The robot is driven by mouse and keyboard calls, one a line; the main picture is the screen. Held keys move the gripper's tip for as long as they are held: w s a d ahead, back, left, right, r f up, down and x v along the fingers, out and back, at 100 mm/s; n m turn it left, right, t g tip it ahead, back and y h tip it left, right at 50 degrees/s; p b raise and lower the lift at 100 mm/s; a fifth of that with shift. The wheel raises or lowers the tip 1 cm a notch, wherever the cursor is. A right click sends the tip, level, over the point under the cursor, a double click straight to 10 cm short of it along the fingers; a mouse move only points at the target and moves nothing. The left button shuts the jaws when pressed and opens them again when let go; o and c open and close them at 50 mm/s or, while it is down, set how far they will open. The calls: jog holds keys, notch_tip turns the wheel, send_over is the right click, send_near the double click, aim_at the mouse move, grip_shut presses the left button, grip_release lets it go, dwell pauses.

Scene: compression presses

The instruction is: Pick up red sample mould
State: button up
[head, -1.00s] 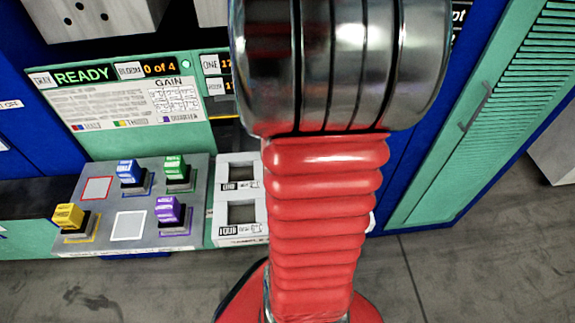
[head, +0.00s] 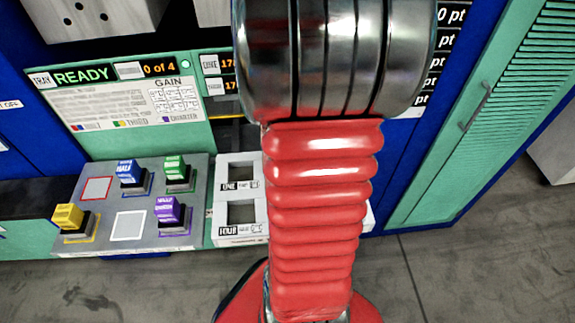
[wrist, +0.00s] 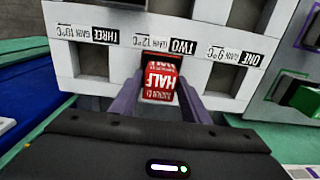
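The red sample mould (wrist: 160,82), with white "HALF" lettering upside down, sits at the opening marked TWO in the white slotted block (wrist: 95,90) in the wrist view. My gripper (wrist: 161,88) has a dark finger on each side of the mould. The fingers are close to its sides, but I cannot tell whether they touch or grip it. In the head view, my arm hides the gripper and the mould. The white block (head: 238,158) shows there with openings marked ONE and FOUR, both looking empty.
A grey tray (head: 155,235) holds yellow (head: 69,217), blue (head: 130,174), green (head: 174,167) and purple (head: 169,210) moulds. Its red-outlined and white-outlined places are empty. A machine panel (head: 130,100) reads READY and 0 of 4. A green louvred cabinet (head: 490,110) stands at right.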

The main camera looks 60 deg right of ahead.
grip_shut()
dwell(0.3)
dwell(0.3)
